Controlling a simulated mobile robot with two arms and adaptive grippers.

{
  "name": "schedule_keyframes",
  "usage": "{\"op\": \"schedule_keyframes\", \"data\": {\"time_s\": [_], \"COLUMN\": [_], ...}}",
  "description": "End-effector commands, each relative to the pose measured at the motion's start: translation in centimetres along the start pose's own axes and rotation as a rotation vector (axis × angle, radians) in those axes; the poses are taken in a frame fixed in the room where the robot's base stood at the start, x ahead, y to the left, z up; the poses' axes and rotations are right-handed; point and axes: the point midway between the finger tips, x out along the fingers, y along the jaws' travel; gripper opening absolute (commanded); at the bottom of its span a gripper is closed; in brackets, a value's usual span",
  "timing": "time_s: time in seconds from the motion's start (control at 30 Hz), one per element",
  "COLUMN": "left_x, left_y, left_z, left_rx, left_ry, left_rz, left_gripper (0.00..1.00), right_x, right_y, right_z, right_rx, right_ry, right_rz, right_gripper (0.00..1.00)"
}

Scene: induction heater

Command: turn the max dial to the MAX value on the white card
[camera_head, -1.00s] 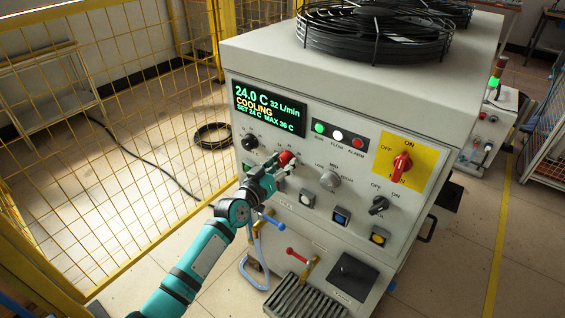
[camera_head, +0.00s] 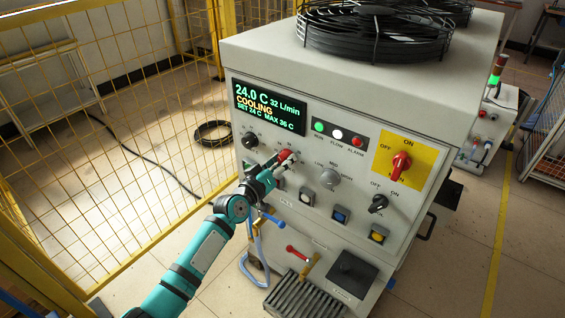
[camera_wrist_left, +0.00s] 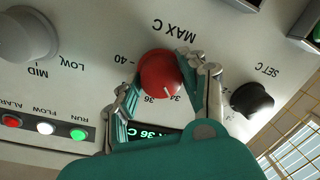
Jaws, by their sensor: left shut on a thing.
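The max dial is a red knob (camera_wrist_left: 158,72) under the upside-down "MAX C" label in the left wrist view. It also shows in the head view (camera_head: 284,155), partly hidden by my gripper. My left gripper (camera_wrist_left: 160,78) is shut on it, one finger on each side; it shows in the head view too (camera_head: 276,164). The knob's white mark points between the 36 and 34 labels. The display (camera_head: 269,108) reads "SET 24 C MAX 36 C". I see no white card in these frames. My right gripper is not in view.
A black SET C knob (camera_wrist_left: 252,99) sits close beside my finger. A grey knob (camera_head: 330,179), a red switch on a yellow plate (camera_head: 401,165) and several square buttons share the panel. A blue-handled lever (camera_head: 272,219) is below my wrist. A yellow mesh fence (camera_head: 110,110) stands left.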

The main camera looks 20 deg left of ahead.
Motion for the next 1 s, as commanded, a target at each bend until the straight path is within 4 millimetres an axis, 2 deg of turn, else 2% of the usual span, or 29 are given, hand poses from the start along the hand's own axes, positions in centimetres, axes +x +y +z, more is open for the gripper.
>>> {"op": "schedule_keyframes", "data": {"time_s": [0.03, 0.07, 0.2, 0.57, 0.67, 1.0], "left_x": [0.0, 0.0, 0.0, -0.5, -1.9, -8.9], "left_y": [-0.1, -0.1, -0.1, 0.0, -0.1, -0.1], "left_z": [0.1, 0.1, 0.1, 0.0, 0.1, 0.1], "left_rx": [0.000, 0.001, 0.001, 0.001, 0.002, 0.003], "left_ry": [-0.001, -0.001, -0.001, 0.000, -0.002, -0.003], "left_rz": [-0.001, -0.001, -0.001, 0.000, -0.001, -0.002], "left_gripper": [0.11, 0.47, 0.65, 0.66, 0.66, 0.66], "right_x": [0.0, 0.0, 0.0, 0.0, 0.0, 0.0], "right_y": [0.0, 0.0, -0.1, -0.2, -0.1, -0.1], "right_z": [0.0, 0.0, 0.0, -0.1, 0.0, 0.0], "right_rx": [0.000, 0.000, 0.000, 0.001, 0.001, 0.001], "right_ry": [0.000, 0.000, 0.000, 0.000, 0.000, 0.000], "right_rz": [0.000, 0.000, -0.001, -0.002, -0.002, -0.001], "right_gripper": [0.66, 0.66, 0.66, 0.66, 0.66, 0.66]}}
